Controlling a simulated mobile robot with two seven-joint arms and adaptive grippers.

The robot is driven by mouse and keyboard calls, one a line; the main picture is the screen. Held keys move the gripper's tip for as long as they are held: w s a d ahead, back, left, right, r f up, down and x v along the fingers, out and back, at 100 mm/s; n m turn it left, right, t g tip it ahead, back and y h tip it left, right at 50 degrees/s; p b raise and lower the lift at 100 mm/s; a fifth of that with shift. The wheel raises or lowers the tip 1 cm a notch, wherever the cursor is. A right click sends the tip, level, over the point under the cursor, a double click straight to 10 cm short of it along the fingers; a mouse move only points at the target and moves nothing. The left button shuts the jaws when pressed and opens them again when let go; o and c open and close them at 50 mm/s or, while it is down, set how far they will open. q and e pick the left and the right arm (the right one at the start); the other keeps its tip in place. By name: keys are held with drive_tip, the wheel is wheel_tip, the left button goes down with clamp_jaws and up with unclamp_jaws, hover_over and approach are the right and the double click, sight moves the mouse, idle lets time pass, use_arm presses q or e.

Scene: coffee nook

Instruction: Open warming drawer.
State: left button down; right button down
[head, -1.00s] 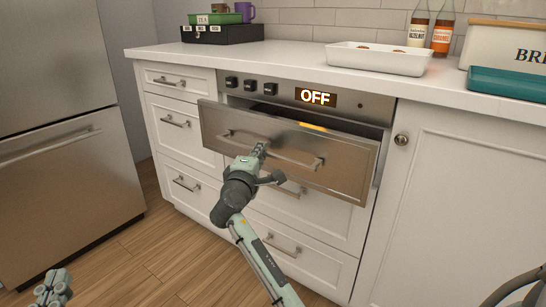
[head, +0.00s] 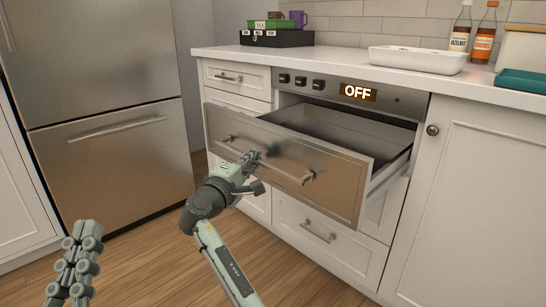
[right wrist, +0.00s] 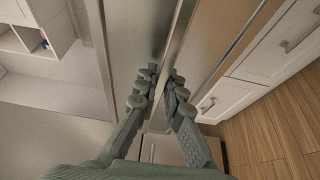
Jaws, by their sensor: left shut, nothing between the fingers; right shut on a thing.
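The warming drawer (head: 290,165) is a steel drawer under the counter, pulled well out, with its empty-looking inside showing. Its bar handle (head: 285,168) runs across the front. My right gripper (head: 250,160) is at the handle and shut on it, left of the handle's middle. In the right wrist view the fingers (right wrist: 162,88) close around the steel bar, beside the drawer's front panel. My left gripper (head: 84,240) is at the lower left, away from the drawer, shut and empty.
A steel fridge (head: 110,140) stands at left. The wooden floor (head: 150,270) in front is clear.

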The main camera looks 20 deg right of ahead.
use_arm(q)
drive_tip(key=shift+s+r, duration=0.15)
drive_tip(key=shift+s, duration=0.15)
use_arm(e)
drive_tip(key=shift+s+a, duration=0.25)
drive_tip(key=shift+a, duration=0.4)
drive_tip(key=shift+s+a, duration=0.3)
drive_tip(key=shift+a, duration=0.3)
drive_tip(key=shift+s+a, duration=0.25)
drive_tip(key=shift+a, duration=0.4)
drive_tip(key=c, duration=1.6)
unclamp_jaws()
